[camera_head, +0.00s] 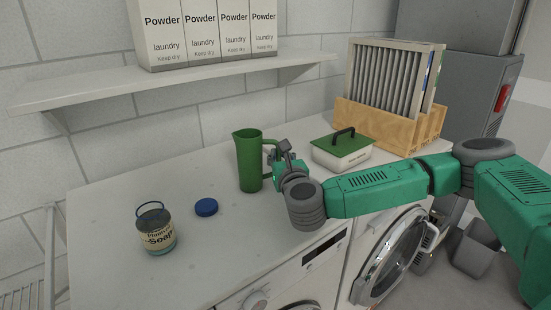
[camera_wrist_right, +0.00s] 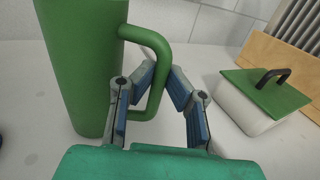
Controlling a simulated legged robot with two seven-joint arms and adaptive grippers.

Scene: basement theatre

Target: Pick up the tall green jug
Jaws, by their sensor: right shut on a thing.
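The tall green jug (camera_head: 248,162) stands upright on the white counter, and its handle points right toward my right gripper (camera_head: 281,158). In the right wrist view the jug (camera_wrist_right: 84,62) fills the upper left, with its handle (camera_wrist_right: 155,45) reaching between the blue-padded fingers. My right gripper (camera_wrist_right: 160,98) is shut on the jug's handle, the fingers angled in toward each other at the tips. The jug's base appears to rest on the counter. My left gripper does not show in either view.
A soap jar (camera_head: 157,232) and a blue lid (camera_head: 206,207) lie left on the counter (camera_head: 110,215). A green-lidded box (camera_head: 342,151) stands right of the jug, before a wooden crate (camera_head: 375,128) holding filters. A shelf (camera_head: 95,88) with powder boxes (camera_head: 200,35) hangs above.

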